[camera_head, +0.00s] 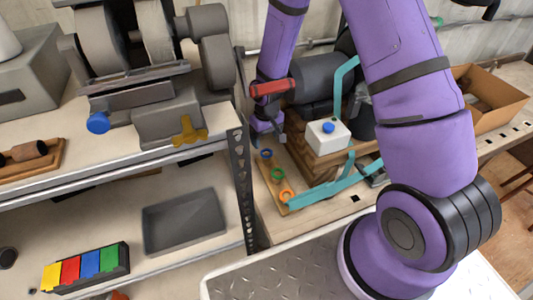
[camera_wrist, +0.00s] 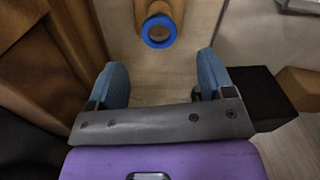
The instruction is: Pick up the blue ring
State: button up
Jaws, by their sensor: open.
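The blue ring (camera_head: 266,153) is at the far end of a row of rings on a wooden board (camera_head: 270,185). In the wrist view the blue ring (camera_wrist: 147,37) is at the top centre, by the end of a brown wooden piece; I cannot tell whether it is around it. My gripper (camera_wrist: 162,72) is open and empty, with blue fingers on either side. The ring lies ahead of the fingertips, roughly centred between them and apart from both. In the head view my gripper is mostly hidden near the far end of the board, close to the blue ring.
A green ring (camera_head: 278,174) and an orange ring (camera_head: 287,195) sit nearer on the board. A white box with a blue button (camera_head: 328,128) and teal bars (camera_head: 325,190) are to the right. A shelf post (camera_head: 239,180) stands at left. An open cardboard box (camera_head: 490,95) is far right.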

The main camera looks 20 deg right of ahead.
aim_at(267, 153)
jog(key=shift+s+f, duration=0.15)
jog(key=shift+f, duration=1.25)
jog(key=shift+s+f, duration=0.15)
jog(key=shift+f, duration=1.2)
jog(key=c, duration=1)
